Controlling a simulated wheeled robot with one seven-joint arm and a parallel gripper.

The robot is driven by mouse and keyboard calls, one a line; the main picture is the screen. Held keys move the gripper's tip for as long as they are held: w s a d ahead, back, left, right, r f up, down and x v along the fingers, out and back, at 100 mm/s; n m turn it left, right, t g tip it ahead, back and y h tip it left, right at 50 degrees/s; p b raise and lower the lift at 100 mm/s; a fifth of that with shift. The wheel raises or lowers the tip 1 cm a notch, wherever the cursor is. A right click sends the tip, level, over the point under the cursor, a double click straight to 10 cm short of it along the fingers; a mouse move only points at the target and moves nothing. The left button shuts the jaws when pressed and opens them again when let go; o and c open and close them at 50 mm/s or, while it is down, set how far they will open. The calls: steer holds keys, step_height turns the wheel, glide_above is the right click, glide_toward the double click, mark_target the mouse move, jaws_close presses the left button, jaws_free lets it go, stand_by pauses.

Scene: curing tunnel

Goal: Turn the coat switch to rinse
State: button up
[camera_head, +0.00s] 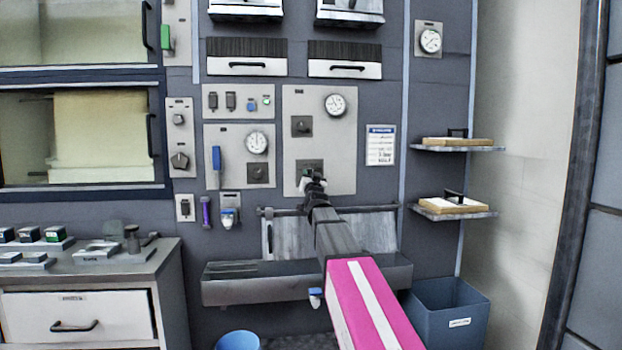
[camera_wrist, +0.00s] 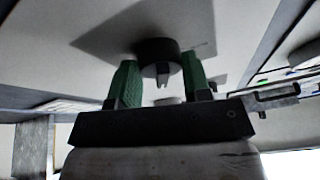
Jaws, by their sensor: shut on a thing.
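My gripper (camera_head: 314,182) reaches the lower part of a grey panel (camera_head: 345,150) in the head view, at a dark switch plate (camera_head: 311,166). The wrist view shows my gripper's two green finger pads (camera_wrist: 160,85) on either side of a dark round knob (camera_wrist: 158,48) with a small pointer tab. The gripper is shut on this knob. In the head view my gripper covers most of the knob. Its label cannot be read, so I cannot tell which setting it points to.
A similar dark switch (camera_head: 302,126) and a gauge (camera_head: 335,104) sit above on the same panel. Another panel with a gauge (camera_head: 257,142) and knob is to the left. A grey trough (camera_head: 270,289) lies below my arm, and a blue bin (camera_head: 447,305) stands at right.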

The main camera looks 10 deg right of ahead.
steer(key=shift+a+r+m+g+h, duration=0.1)
steer(key=shift+m+g+h, duration=0.25)
steer(key=shift+m+h, duration=1)
steer(key=shift+a+f+m+g+h, duration=0.1)
steer(key=shift+m+g+h, duration=0.25)
steer(key=shift+m, duration=1.95)
steer(key=shift+a+r+m+g+h, duration=0.1)
steer(key=shift+m+g+h, duration=0.5)
steer(key=shift+m, duration=1.25)
steer(key=shift+m+h, duration=0.3)
steer(key=shift+h, duration=0.1)
steer(key=o, duration=0.9)
steer(key=v, duration=1.1)
steer(key=shift+d, duration=0.15)
